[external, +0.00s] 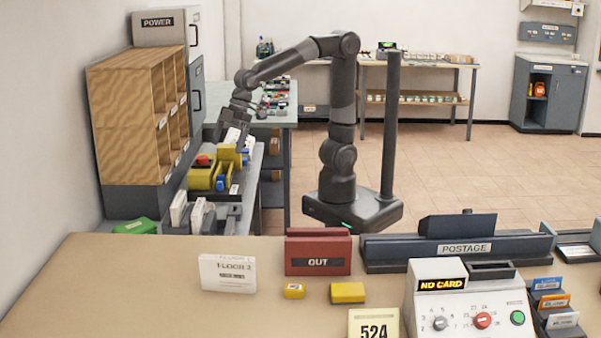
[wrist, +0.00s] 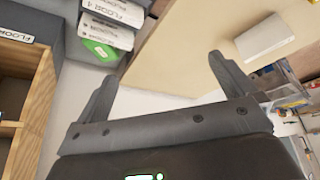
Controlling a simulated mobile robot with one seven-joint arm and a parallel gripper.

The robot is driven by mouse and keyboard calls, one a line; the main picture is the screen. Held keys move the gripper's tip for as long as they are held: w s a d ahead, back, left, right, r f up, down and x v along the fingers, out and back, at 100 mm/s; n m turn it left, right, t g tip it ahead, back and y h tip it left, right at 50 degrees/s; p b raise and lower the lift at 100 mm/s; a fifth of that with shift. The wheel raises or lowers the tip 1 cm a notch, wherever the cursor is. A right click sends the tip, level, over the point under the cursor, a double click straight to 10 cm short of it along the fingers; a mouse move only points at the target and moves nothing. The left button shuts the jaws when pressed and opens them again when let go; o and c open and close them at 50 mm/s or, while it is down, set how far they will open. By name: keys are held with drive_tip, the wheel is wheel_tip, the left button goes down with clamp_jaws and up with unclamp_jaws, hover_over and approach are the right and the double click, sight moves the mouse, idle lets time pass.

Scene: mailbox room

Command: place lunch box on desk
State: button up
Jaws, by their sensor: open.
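I cannot tell for sure which thing is the lunch box. A small green box (external: 135,226) lies by the left wall behind the desk; a green thing with a pale label (wrist: 98,48) shows at the upper left in the wrist view. The tan desk (external: 130,290) fills the front of the external view, and a tan top (wrist: 190,45) shows in the wrist view. My gripper (external: 231,138) is open above the side counter, near yellow, red and blue items (external: 212,174). In the wrist view its two fingers (wrist: 162,68) are spread with nothing between them.
A wooden pigeonhole cabinet (external: 125,120) stands left of my gripper. The desk holds a white FLOOR 2 box (external: 227,273), a red OUT tray (external: 318,255), small yellow blocks (external: 347,292), a POSTAGE rack (external: 463,249) and a card machine (external: 450,305). The desk's front left is clear.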

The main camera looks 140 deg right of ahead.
drive_tip(key=s+a+f, duration=0.1)
drive_tip(key=s+a, duration=0.3)
drive_tip(key=s, duration=0.6)
drive_tip(key=s+a+f, duration=0.1)
drive_tip(key=s+a, duration=0.3)
drive_tip(key=s, duration=0.7)
drive_tip(key=shift+s+a+f+t, duration=0.2)
drive_tip(key=shift+a+t, duration=0.1)
